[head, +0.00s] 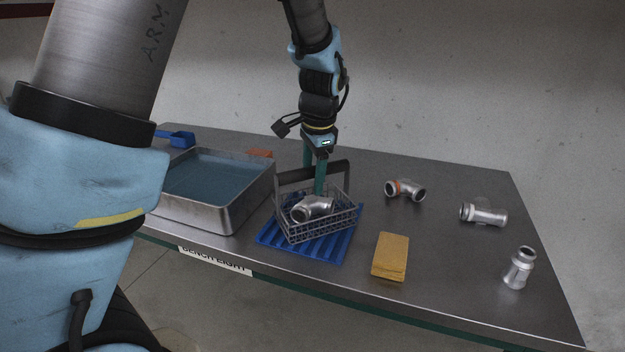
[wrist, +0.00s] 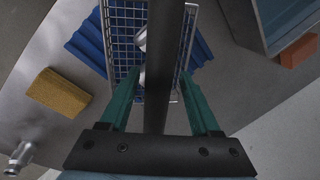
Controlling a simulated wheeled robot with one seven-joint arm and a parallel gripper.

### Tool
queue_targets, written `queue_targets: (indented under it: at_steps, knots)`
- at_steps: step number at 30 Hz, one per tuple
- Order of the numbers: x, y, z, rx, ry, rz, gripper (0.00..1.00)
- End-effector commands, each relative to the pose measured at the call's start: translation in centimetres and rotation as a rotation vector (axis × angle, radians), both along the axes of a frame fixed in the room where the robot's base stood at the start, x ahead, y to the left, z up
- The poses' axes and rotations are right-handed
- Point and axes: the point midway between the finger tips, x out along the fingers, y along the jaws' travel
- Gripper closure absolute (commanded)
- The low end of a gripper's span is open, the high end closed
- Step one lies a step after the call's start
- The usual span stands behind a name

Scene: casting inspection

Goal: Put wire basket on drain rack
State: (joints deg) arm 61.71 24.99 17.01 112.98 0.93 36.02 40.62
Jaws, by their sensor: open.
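The wire basket (head: 343,219) stands on the blue ribbed drain rack (head: 278,238), with a metal pipe fitting (head: 313,208) inside it. The basket's dark handle (head: 312,171) arches over it. My gripper (head: 314,184) is at the handle, its green fingers pointing down. In the wrist view the open fingers (wrist: 158,90) lie on either side of the handle bar (wrist: 160,75), with a gap on each side. The basket mesh (wrist: 122,40) and the blue rack (wrist: 88,45) show beneath. Part of the rack is hidden under the basket.
A metal tank of bluish liquid (head: 232,215) stands just left of the basket. A yellow block (head: 390,256) lies to the right, with several pipe fittings (head: 484,213) beyond. A blue scoop (head: 178,138) and an orange block (head: 260,153) lie behind.

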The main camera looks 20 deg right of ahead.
Motion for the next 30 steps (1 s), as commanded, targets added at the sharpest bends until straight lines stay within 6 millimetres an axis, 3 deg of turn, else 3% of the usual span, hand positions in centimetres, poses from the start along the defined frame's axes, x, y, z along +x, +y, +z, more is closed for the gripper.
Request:
queue_targets:
  at_steps: [9, 15, 26, 30]
  knots:
    - [-1.1, -0.1, 6.4, -0.006, -0.003, -0.001, 0.36]
    - [-1.7, -0.1, 9.4, -0.004, -0.002, -0.001, 0.36]
    - [-1.9, 0.2, 10.5, -0.001, 0.001, 0.008, 0.36]
    - [-0.9, 2.6, 9.7, -0.016, 0.011, 0.097, 0.36]
